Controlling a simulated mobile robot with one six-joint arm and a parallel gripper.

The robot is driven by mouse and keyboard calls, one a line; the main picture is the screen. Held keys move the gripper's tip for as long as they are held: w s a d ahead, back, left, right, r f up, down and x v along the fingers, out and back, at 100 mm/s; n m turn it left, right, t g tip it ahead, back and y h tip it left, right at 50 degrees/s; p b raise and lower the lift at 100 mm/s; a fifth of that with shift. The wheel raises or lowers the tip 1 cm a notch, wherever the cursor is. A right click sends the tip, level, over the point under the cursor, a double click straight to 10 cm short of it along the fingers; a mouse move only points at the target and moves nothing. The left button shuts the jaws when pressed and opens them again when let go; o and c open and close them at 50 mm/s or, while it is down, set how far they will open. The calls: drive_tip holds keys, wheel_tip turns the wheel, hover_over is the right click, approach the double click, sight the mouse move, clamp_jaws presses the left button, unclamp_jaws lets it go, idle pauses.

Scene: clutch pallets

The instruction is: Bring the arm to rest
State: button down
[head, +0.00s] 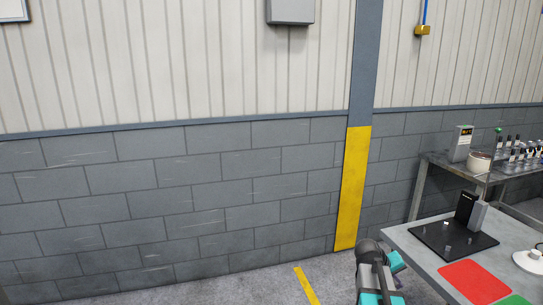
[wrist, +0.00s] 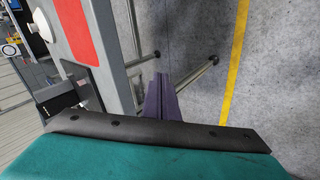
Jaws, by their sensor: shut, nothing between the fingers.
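My gripper (wrist: 161,92) shows in the wrist view as two dark purple fingers pressed together, with nothing between them. It points out over the grey floor, beside the edge of a grey table. In the head view part of my teal and grey arm stands at the bottom, just left of the table (head: 415,255). The fingers cannot be made out in the head view.
The table carries a black plate with upright blocks (head: 452,240), a red mat (head: 473,281), a green mat (head: 514,300) and a white round object (head: 530,261). A metal bench (head: 437,160) with small items stands behind. Open floor (head: 225,287) lies left, before a block wall.

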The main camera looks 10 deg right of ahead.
drive_tip(key=s+a+f+g+y, duration=0.1)
drive_tip(key=s+a+f+y, duration=0.35)
drive_tip(key=a, duration=0.75)
drive_tip(key=s+a+f+y, duration=0.1)
drive_tip(key=s+a+f, duration=0.1)
drive_tip(key=a+f, duration=0.75)
drive_tip(key=s+a+f+g+y, duration=0.1)
drive_tip(key=s+a+f+y, duration=0.3)
drive_tip(key=a, duration=0.9)
drive_tip(key=s+f+g+h, duration=0.1)
drive_tip(key=s+f+g, duration=0.1)
drive_tip(key=s+f, duration=0.7)
drive_tip(key=s+f+n+g, duration=0.1)
drive_tip(key=s+f+g, duration=0.2)
drive_tip(key=s+f, duration=0.7)
drive_tip(key=s, duration=0.5)
drive_tip(key=shift+s+a+f+h, duration=0.15)
drive_tip(key=shift+s+h, duration=0.15)
drive_tip(key=shift+h, duration=0.05)
